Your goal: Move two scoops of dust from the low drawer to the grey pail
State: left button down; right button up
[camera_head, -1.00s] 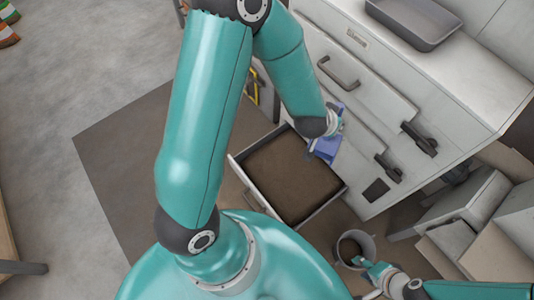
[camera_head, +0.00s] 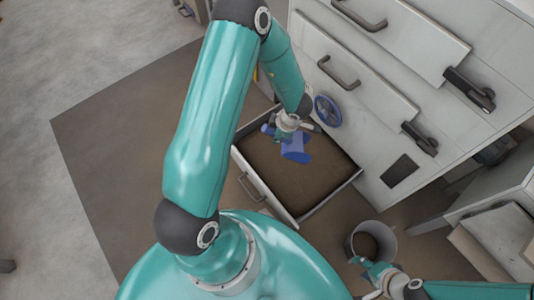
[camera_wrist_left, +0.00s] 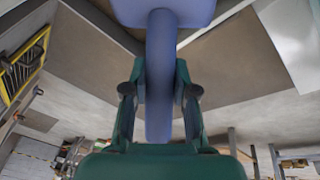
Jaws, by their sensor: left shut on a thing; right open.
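The low drawer (camera_head: 270,197) is pulled out from the grey cabinet, with brown dust (camera_head: 300,185) spread across its floor. My left gripper (camera_head: 287,134) is shut on a blue scoop (camera_head: 296,149) over the back part of the drawer. The left wrist view shows the scoop's blue handle (camera_wrist_left: 160,75) between the fingers; the inside of its bowl is hidden. The grey pail (camera_head: 389,245) stands on the floor to the right of the drawer, with brown material inside. My right gripper (camera_head: 373,272) is open at the pail's near side; whether it touches the rim is unclear.
The cabinet front (camera_head: 375,125) rises behind the drawer, with handles, black latches and a blue handwheel (camera_head: 327,112). Pale box-like parts (camera_head: 500,235) stand right of the pail. Open floor lies left of the drawer.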

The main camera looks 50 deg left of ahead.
pick_arm(q)
notch_tip(320, 180, down, 21)
jog(key=s+a+n+b, duration=0.15)
jog(key=n+b, duration=0.55)
jog(key=b, duration=0.8)
jog(key=w+d+f+h, duration=0.1)
jog(key=w, duration=0.4)
jog(key=s+r+t+b, duration=0.3)
jog(key=r, duration=0.6)
jog(key=shift+a+r+h+b, duration=0.15)
jog(key=shift+r+h+b, duration=0.15)
jog(key=shift+r+b, duration=0.1)
pick_arm(e)
notch_tip(320, 180, down, 21)
jog(key=shift+r, duration=0.2)
